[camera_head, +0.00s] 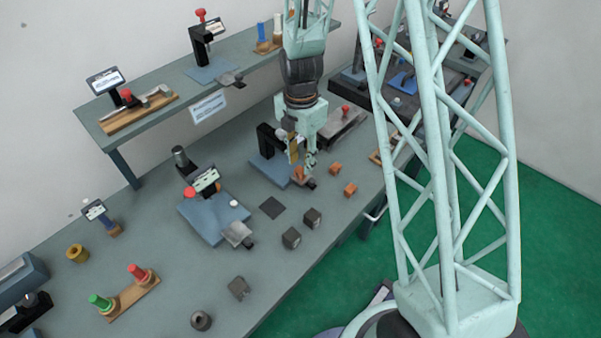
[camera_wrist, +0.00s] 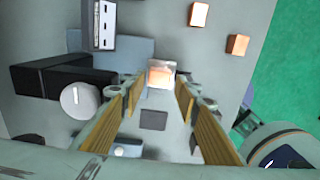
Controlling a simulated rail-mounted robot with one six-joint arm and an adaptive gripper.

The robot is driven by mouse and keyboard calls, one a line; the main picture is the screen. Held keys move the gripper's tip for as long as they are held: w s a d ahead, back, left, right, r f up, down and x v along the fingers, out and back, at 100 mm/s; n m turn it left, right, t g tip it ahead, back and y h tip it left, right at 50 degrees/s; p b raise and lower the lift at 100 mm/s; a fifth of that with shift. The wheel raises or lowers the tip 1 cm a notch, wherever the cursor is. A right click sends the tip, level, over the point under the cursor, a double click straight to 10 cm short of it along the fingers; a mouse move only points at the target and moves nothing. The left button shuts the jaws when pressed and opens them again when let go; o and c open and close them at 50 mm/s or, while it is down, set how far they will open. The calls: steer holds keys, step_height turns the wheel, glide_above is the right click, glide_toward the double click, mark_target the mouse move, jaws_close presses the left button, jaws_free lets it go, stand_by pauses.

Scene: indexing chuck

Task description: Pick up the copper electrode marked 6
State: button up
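Several small copper blocks show; no number is legible on any. One copper block (camera_head: 299,174) sits at the front of a blue-based fixture (camera_head: 263,170), right below my gripper (camera_head: 302,160). In the wrist view this block (camera_wrist: 160,76) lies between and beyond the fingertips (camera_wrist: 158,92), which are apart with a gap on both sides. My gripper points down, open and empty. Two other copper blocks (camera_head: 336,168) (camera_head: 350,189) lie loose on the bench to the right; they also show at the top of the wrist view (camera_wrist: 199,14) (camera_wrist: 237,45).
The fixture's black upright (camera_wrist: 60,76) with a round grey knob (camera_wrist: 80,100) stands close left of the fingers. A dark square (camera_head: 272,207) and two dark blocks (camera_head: 312,218) (camera_head: 291,238) lie nearer. A second blue-based fixture (camera_head: 212,216) stands left.

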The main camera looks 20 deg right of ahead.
mark_target(301, 170)
steer(key=shift+f, duration=1.9)
steer(key=c, duration=0.8)
steer(key=shift+r, duration=0.15)
steer(key=shift+c, duration=0.2)
steer(key=shift+r, duration=1.7)
steer(key=s, duration=0.5)
steer(key=s+a+r+b, duration=0.1)
steer(key=s, duration=0.4)
steer(key=s+b, duration=0.1)
steer(key=s, duration=0.5)
steer(key=shift+a+r, duration=0.15)
steer(key=shift+a, duration=0.2)
